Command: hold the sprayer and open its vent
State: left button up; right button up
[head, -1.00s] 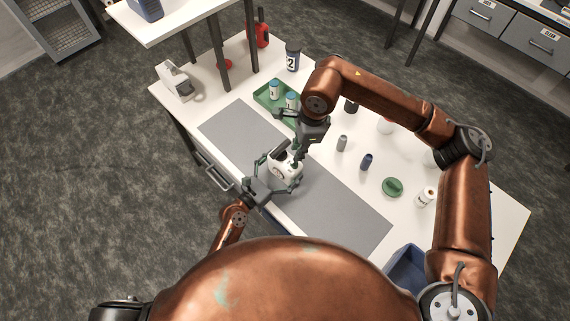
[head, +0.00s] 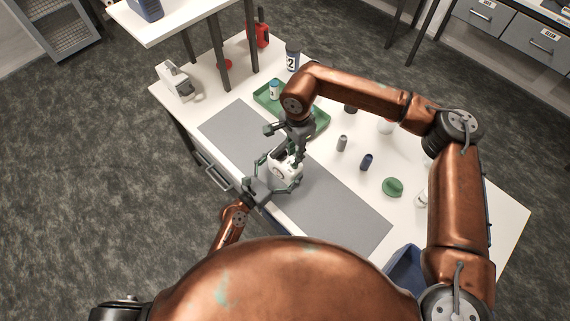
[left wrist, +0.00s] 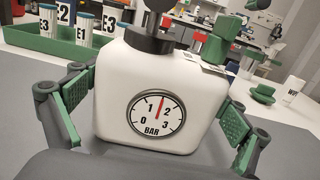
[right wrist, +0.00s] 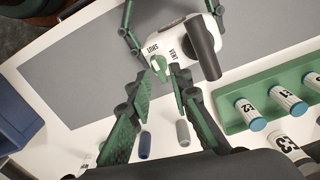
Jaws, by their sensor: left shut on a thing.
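The white sprayer (head: 284,172) stands on the grey mat, with a black neck (left wrist: 150,38) and a round gauge (left wrist: 157,118) whose red needle points between 1 and 2. My left gripper (head: 272,178) is shut on its body, one green pad on each side. The green vent knob (right wrist: 157,66) sits on top beside the printed words SHUT and VENT; its exact setting is unclear. My right gripper (right wrist: 165,80) is over the sprayer's top, fingers apart, close to the knob; I cannot tell if they touch it. The sprayer's black handle (right wrist: 203,45) is beside it.
A green tray (head: 318,125) with labelled bottles lies behind the sprayer. A grey vial (head: 342,143), a blue vial (head: 366,162) and a green lid (head: 392,187) stand to the right. A blue bin (head: 405,270) is at the front right. The mat (head: 345,210) is clear right of the sprayer.

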aim_at(285, 166)
jog(key=m, duration=0.3)
jog(key=shift+s+m, duration=0.1)
jog(key=shift+m, duration=0.3)
jog(key=m, duration=0.4)
jog(key=shift+m, duration=0.3)
jog(key=m, duration=0.3)
jog(key=shift+m, duration=0.3)
jog(key=m, duration=0.4)
jog(key=n, duration=0.3)
jog(key=shift+n, duration=0.3)
jog(key=n, duration=0.4)
jog(key=shift+n, duration=0.3)
jog(key=n, duration=0.9)
jog(key=shift+n, duration=0.3)
jog(key=shift+f+n, duration=0.3)
jog(key=shift+f, duration=0.1)
notch_tip(285, 166, down, 4)
jog(key=shift+f, duration=0.15)
jog(key=shift+c, duration=0.7)
